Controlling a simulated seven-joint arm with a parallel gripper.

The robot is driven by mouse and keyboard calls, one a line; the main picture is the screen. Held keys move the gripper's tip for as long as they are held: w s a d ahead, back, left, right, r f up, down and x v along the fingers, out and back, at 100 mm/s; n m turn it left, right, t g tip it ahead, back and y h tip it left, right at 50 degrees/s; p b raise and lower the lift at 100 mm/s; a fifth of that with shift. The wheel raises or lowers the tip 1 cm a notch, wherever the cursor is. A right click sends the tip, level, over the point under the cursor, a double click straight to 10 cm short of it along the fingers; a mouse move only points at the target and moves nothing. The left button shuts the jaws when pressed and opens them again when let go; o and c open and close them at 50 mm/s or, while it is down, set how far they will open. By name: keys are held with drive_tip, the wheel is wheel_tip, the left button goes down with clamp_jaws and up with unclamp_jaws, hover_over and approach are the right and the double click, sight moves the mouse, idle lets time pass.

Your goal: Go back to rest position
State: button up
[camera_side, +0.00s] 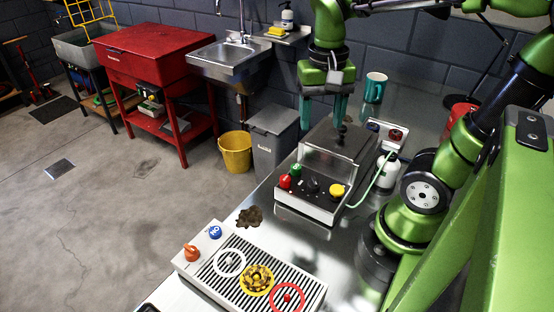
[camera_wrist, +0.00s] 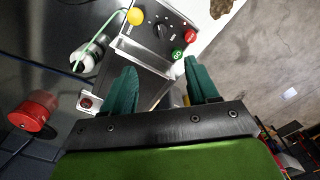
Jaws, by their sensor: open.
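My gripper (camera_side: 338,108) hangs from the green arm above the back of the metal bench, behind the silver box-shaped machine, in the side view. Its two teal fingers point down. In the wrist view my gripper (camera_wrist: 162,92) shows its fingers spread apart with nothing between them. The machine (camera_side: 312,208) has red, green and yellow knobs on its front panel. It also shows in the wrist view (camera_wrist: 148,58), beyond and between the fingers. Whether the fingers touch the machine cannot be told.
A teal mug (camera_side: 374,88) stands right of my gripper. A white bottle (camera_side: 387,172) with a green hose is beside the machine. A slatted panel (camera_side: 205,262) with coloured rings lies in front, near a brown lump (camera_side: 249,217). A red round object (camera_wrist: 34,110) stands left in the wrist view.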

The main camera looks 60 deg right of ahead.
drive_tip(key=w+a+r+n+t+y, duration=0.1)
drive_tip(key=a+r+n+t+y, duration=0.1)
drive_tip(key=a+n+t, duration=0.3)
drive_tip(key=shift+w+a+t, duration=0.15)
drive_tip(key=shift+a+t, duration=0.1)
drive_tip(key=shift+t, duration=0.85)
